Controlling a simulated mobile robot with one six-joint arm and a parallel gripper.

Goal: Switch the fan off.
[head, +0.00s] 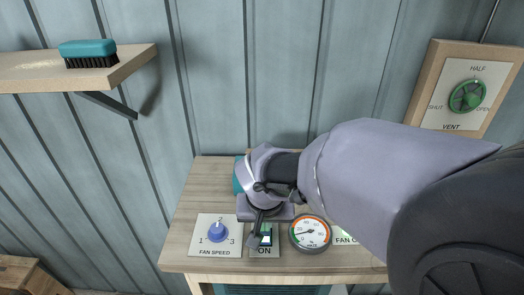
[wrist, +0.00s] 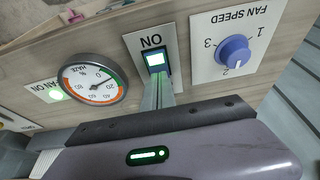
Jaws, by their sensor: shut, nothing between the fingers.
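The switch (wrist: 155,60) is a small dark rocker with a lit whitish face on a white plate marked ON; it also shows in the head view (head: 266,240), partly covered by my gripper. My gripper (head: 256,240) is shut and empty, pointing down at the switch. In the wrist view its fingers (wrist: 159,90) end right at the switch's edge; I cannot tell whether they touch it. In the head view my arm hides most of the lamp's plate (head: 344,239).
The blue FAN SPEED knob (head: 218,232) points to 2, left of the switch. A round haze gauge (head: 310,232) stands close on the right. A green vent valve (head: 467,96) is on the wall. A shelf (head: 130,65) holds a teal brush (head: 87,51).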

